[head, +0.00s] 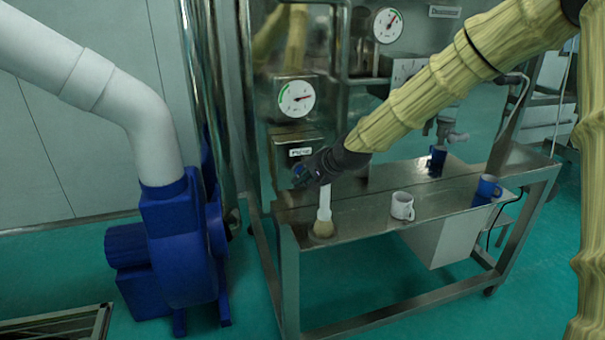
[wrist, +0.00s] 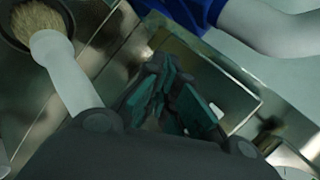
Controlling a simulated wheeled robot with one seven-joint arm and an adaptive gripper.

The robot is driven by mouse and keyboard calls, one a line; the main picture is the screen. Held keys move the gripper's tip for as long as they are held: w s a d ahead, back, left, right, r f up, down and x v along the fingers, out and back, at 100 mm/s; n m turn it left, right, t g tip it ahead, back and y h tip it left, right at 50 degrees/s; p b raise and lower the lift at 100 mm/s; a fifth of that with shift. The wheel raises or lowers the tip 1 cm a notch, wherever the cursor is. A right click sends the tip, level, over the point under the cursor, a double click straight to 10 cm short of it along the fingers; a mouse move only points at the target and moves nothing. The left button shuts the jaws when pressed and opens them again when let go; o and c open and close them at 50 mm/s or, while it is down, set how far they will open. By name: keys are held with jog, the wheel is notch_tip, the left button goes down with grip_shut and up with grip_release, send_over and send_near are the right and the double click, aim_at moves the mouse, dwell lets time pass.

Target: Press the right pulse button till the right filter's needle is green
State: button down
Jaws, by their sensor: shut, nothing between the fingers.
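A round gauge (head: 297,98) is on the steel cabinet at left, its needle pointing right towards the red part of the dial. A small labelled plate (head: 300,152) is below it. A second round gauge (head: 388,25) is higher and to the right, with its needle pointing up and right near red. My gripper (head: 302,176) is shut and empty, just below the labelled plate, in front of the cabinet. In the wrist view its fingers (wrist: 165,85) are together before a steel panel (wrist: 235,85). I cannot make out a pulse button; the gripper may hide it.
A brush with a white handle (head: 325,203) stands on the steel table (head: 360,215) close to my gripper; it also shows in the wrist view (wrist: 65,75). A blue blower (head: 178,245) stands at left.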

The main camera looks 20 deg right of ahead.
jog(key=shift+w, duration=0.45)
dwell(0.5)
jog(key=shift+s, duration=0.95)
jog(key=shift+s, duration=0.1)
jog(key=s, duration=0.5)
jog(key=shift+d+p, duration=0.1)
jog(key=shift+p, duration=0.25)
jog(key=shift+w, duration=0.1)
dwell(0.5)
